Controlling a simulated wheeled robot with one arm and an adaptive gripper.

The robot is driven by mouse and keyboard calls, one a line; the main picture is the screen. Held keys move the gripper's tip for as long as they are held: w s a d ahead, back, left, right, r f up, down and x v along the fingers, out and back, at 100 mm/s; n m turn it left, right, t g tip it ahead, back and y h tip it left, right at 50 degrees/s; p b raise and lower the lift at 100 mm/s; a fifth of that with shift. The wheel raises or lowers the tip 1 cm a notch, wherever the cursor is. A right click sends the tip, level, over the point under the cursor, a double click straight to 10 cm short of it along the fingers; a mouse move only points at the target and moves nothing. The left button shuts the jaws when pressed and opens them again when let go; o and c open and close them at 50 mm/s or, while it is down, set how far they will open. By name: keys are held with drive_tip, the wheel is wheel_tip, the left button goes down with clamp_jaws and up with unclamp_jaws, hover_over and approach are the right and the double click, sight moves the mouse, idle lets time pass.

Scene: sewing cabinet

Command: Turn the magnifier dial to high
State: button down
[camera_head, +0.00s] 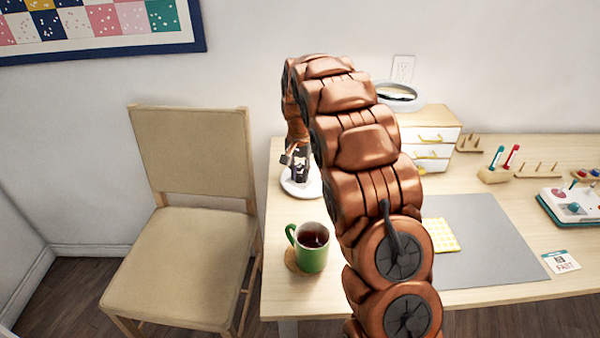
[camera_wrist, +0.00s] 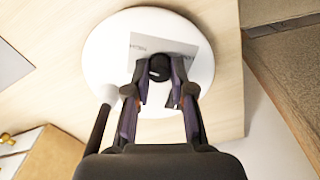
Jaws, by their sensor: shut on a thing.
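The magnifier's round white base (camera_wrist: 100,55) stands on the table, with a pale label plate (camera_wrist: 190,42) on it whose lettering is too small to read. The small dark dial (camera_wrist: 159,68) sits in front of the plate. My gripper (camera_wrist: 160,78) is shut on the dial, one finger on each side. In the head view my gripper (camera_head: 298,158) points down over the white base (camera_head: 300,188), and my arm hides much of it. The magnifier's ring-shaped lens head (camera_head: 398,91) shows behind my arm. The dial's setting cannot be told.
A green mug (camera_head: 312,257) of dark drink stands on a coaster in front of the base. A tan chair (camera_head: 188,240) is at the left. A small drawer box (camera_head: 432,135) is behind my arm. A grey mat (camera_head: 480,240) covers the table's middle.

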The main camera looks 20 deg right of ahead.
sight(300, 175)
drive_tip(key=c, duration=1)
unclamp_jaws()
wheel_tip(300, 175, up, 12)
idle(0.3)
drive_tip(key=s+a+r+n+g+p, duration=0.1)
drive_tip(key=s+a+r+n+p, duration=0.2)
drive_tip(key=s, duration=0.8)
drive_tip(key=s+a+r+n+p, duration=0.25)
drive_tip(key=s+a+r, duration=0.3)
drive_tip(key=s, duration=0.55)
drive_tip(key=s+a+f+n+p, duration=0.1)
drive_tip(key=s+a+p, duration=0.1)
drive_tip(key=s, duration=0.9)
drive_tip(key=s+a+f+n+p, duration=0.1)
drive_tip(key=s+a+n+p, duration=0.1)
drive_tip(key=s, duration=0.8)
drive_tip(key=shift+s+a+f+g+p, duration=0.2)
drive_tip(key=shift+s+a+g+p, duration=0.05)
drive_tip(key=shift+s+g+p, duration=0.15)
